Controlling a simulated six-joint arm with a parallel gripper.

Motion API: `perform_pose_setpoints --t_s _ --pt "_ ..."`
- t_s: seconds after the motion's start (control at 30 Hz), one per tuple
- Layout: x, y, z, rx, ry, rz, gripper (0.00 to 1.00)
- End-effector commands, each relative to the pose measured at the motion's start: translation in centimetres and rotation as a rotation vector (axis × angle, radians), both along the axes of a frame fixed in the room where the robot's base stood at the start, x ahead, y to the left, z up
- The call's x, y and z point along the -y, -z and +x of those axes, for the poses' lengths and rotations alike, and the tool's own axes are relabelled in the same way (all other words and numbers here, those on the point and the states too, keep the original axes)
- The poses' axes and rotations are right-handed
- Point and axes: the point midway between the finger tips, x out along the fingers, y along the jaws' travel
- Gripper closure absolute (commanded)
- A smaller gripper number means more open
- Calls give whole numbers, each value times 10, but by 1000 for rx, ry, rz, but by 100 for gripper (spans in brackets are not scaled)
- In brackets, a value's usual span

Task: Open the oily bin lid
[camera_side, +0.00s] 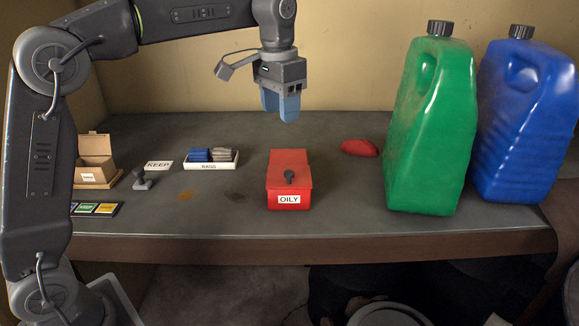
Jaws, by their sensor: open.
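The oily bin is a small red box (289,203) with a white "OILY" label, standing near the middle of the table. Its red lid (288,166) looks closed, with a dark knob (289,177) toward its front. My gripper (281,108) hangs above and behind the bin, pointing down, with blue fingers. It is open and holds nothing. It is apart from the lid. The bin's inside is hidden.
A green jug (432,130) and a blue jug (526,130) stand at the right. A red rag (359,148) lies right of the bin. A rags tray (211,165), a stamp-like handle (143,182) and an open cardboard box (95,165) stand left. Dark stains mark the table left of the bin.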

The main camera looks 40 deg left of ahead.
Motion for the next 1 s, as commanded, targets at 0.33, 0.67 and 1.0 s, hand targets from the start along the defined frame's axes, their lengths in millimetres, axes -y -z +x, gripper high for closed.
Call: perform_pose_setpoints --t_s 0.33,0.67,1.0 --pt "1 19 24 -49 15 1 50" --pt "1 81 23 -49 14 1 50" --pt "1 136 23 -47 14 0 50"
